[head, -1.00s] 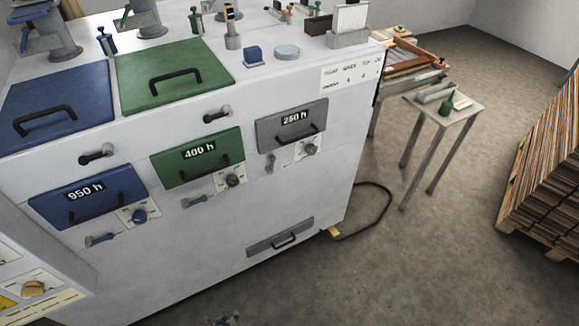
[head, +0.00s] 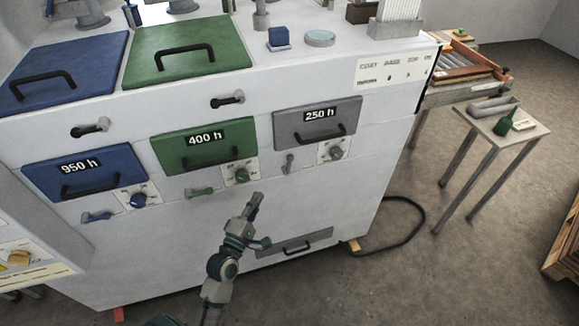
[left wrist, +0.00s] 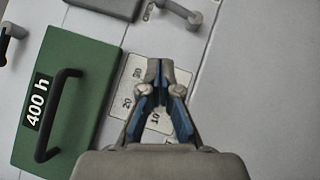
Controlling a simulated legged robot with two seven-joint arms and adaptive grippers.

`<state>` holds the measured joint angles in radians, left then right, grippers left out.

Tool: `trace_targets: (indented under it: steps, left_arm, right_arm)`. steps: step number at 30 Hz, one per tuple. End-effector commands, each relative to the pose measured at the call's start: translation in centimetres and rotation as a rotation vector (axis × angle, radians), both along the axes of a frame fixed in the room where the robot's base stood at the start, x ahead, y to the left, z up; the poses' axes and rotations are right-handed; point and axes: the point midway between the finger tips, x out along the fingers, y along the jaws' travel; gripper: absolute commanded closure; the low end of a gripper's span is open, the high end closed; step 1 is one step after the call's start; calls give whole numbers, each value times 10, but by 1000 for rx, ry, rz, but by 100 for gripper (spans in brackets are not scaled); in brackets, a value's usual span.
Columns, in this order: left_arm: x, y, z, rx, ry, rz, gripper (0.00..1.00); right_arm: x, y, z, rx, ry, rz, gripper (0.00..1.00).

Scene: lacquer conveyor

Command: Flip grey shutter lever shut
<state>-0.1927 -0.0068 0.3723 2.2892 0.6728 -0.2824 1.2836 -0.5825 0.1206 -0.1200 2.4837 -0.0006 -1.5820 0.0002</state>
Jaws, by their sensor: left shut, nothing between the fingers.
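The grey shutter lever (head: 289,163) is on the white machine front, below the left part of the grey 250 h panel (head: 300,130). It stands roughly upright in the head view. It also shows at the top of the left wrist view (left wrist: 180,11). My left gripper (head: 256,200) is below and left of the lever, apart from it, in front of the machine. In the left wrist view my left gripper (left wrist: 153,66) has its fingertips together and empty, with a dial plate behind them. My right gripper is not in view.
The green 400 h panel (head: 205,145) and green lever (head: 200,192) are left of the grey lever. A grey dial (head: 335,153) is close on its right. A low drawer handle (head: 295,246) is beneath. The blue lever (head: 97,216) is farther left.

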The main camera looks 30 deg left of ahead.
Motion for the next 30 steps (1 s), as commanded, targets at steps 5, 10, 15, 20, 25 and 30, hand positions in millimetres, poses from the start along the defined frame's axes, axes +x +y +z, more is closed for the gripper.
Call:
trace_targets:
  steps: [5,10,15,20,25,30]
  left_arm:
    - [2,0,0,2,1,0,100]
    - [16,2,3,1,-2,0,100]
    - [49,7,10,2,-1,0,100]
    - [83,13,16,3,0,0,100]
    - [109,7,23,-1,0,-1,100]
    - [123,-4,28,2,2,-1,100]
  right_arm:
    - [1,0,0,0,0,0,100]
    - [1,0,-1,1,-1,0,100]
    - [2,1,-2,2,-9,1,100]
    - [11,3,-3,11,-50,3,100]
    - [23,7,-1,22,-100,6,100]
    - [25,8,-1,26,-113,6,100]
